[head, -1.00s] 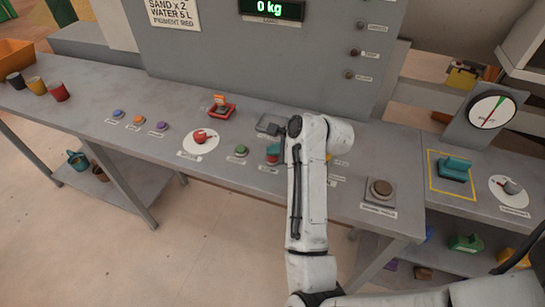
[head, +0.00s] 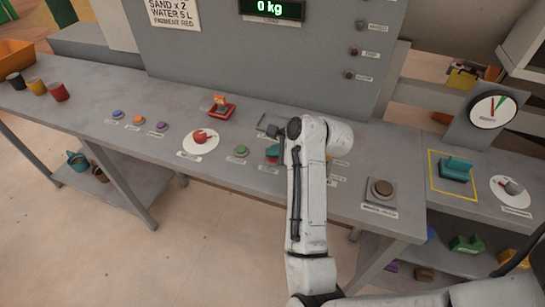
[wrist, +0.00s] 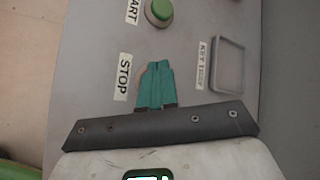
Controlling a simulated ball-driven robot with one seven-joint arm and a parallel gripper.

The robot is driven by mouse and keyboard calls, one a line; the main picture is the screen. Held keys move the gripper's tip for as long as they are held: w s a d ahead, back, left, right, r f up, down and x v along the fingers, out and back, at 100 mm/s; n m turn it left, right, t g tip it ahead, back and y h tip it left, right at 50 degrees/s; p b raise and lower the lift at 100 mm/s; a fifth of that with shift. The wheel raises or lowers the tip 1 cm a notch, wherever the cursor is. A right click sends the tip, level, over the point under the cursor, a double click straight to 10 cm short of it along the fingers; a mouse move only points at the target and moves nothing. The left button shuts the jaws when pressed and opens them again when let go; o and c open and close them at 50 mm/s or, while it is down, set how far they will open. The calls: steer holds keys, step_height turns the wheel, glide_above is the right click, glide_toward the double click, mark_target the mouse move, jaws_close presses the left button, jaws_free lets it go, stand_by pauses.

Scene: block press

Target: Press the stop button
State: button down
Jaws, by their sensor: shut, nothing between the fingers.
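My gripper (head: 272,151) has teal fingers and is shut and empty. It points down at the bench over the stop button's place. In the wrist view, the closed fingers (wrist: 155,86) lie just right of the STOP label (wrist: 124,78). They cover nearly all of the stop button, so I cannot tell whether they touch it or how far it is pushed in. The green start button (head: 240,150) sits to the left of the gripper. It also shows at the top of the wrist view (wrist: 159,11).
A key tray (wrist: 228,65) lies beside the fingers. A red knob on a white disc (head: 200,137) is further left. A large brown button (head: 382,188) sits to the right. A gauge (head: 492,110) stands at the far right. Three cups stand at the far left.

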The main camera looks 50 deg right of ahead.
mark_target(277, 159)
steer(key=shift+s+d+f+b, duration=0.1)
steer(key=shift+s+f+b, duration=0.1)
steer(key=shift+f, duration=0.2)
steer(key=shift+s+d+f+b, duration=0.1)
steer(key=shift+s+f+b, duration=0.05)
steer(key=shift+f, duration=0.25)
stand_by(0.4)
steer(key=shift+s+d+r+p, duration=0.1)
steer(key=shift+d+r+p, duration=0.25)
steer(key=shift+r+p, duration=0.45)
steer(key=shift+r, duration=0.1)
steer(key=shift+r+p, duration=0.55)
step_height(277, 159, up, 4)
steer(key=p, duration=0.3)
steer(key=shift+a, duration=0.1)
steer(key=shift+r, duration=0.2)
steer(key=shift+w+a+f, duration=0.1)
steer(key=shift+w, duration=0.1)
